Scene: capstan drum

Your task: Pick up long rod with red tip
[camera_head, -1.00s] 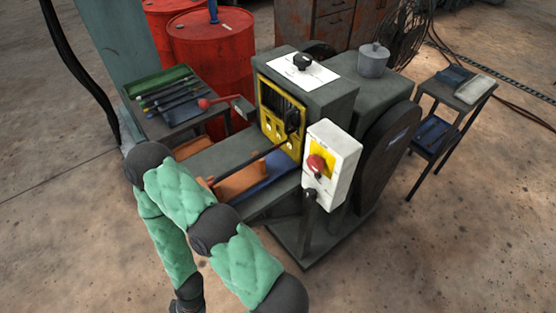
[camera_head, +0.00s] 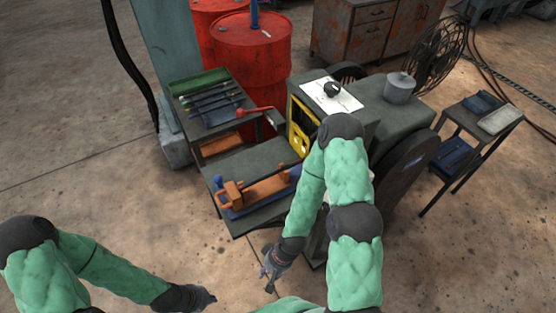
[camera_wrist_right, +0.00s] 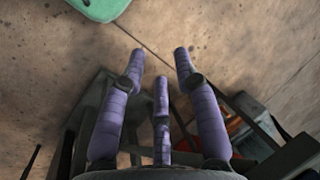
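A rod with a red ball tip (camera_head: 241,113) sticks out left from the machine, beside the tool tray; I cannot tell whether it is loose or a fixed lever. Several thin dark rods (camera_head: 212,98) lie in the green-backed tray; no red tip is clear on them. My right gripper (camera_head: 270,272) hangs low in front of the machine bench. In the right wrist view its three purple fingers (camera_wrist_right: 161,68) are spread and empty, pointing over bare floor. My left gripper (camera_head: 208,298) is low at the front left, over the floor, away from the rods; its fingers are too small to read.
The grey machine (camera_head: 385,130) stands centre right, partly hidden by my right arm. Its bench (camera_head: 245,165) carries an orange and blue fixture (camera_head: 262,190). Red drums (camera_head: 252,60) stand behind. A small side table (camera_head: 465,125) is at right. Floor at left is clear.

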